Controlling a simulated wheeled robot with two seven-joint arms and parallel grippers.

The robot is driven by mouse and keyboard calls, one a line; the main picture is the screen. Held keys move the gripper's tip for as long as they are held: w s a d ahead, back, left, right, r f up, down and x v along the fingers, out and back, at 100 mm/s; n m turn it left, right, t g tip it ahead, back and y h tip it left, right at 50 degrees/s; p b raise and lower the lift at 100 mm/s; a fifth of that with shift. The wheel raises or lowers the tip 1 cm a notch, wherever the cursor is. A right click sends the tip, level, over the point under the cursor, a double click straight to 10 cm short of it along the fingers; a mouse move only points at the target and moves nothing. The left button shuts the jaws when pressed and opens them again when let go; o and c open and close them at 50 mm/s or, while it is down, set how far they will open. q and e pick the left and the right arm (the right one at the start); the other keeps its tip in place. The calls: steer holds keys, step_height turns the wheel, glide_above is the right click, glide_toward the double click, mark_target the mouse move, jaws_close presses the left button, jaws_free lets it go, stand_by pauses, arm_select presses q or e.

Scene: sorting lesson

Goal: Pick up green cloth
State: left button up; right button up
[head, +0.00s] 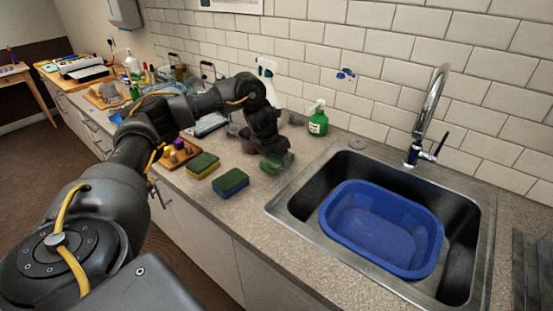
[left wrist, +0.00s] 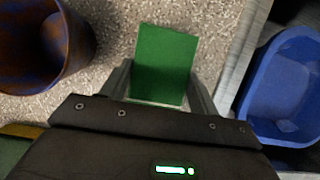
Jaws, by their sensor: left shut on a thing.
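The green cloth (head: 271,166) is at the tip of my left gripper (head: 276,160), over the counter just left of the sink. In the left wrist view the cloth (left wrist: 166,64) shows as a flat green rectangle between the two fingers of my left gripper (left wrist: 160,88). The gripper is shut on it. Whether the cloth still touches the counter is hard to tell. My right gripper is in neither view.
A blue basin (head: 381,228) sits in the steel sink (head: 285,211). A green spray bottle (head: 318,122) stands behind. A dark round container (left wrist: 42,42) is close left in the wrist view.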

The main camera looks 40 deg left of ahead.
mark_target(276, 158)
arm_select(q)
steer(key=shift+r, duration=0.65)
steer(key=shift+w+r, duration=0.1)
steer(key=shift+r, duration=0.8)
steer(key=s+d+r+p, duration=0.4)
steer(key=s+d+r, duration=0.3)
steer(key=s, duration=0.5)
step_height(276, 158, up, 3)
steer(key=shift+s+f, duration=0.1)
steer(key=shift+s, duration=0.1)
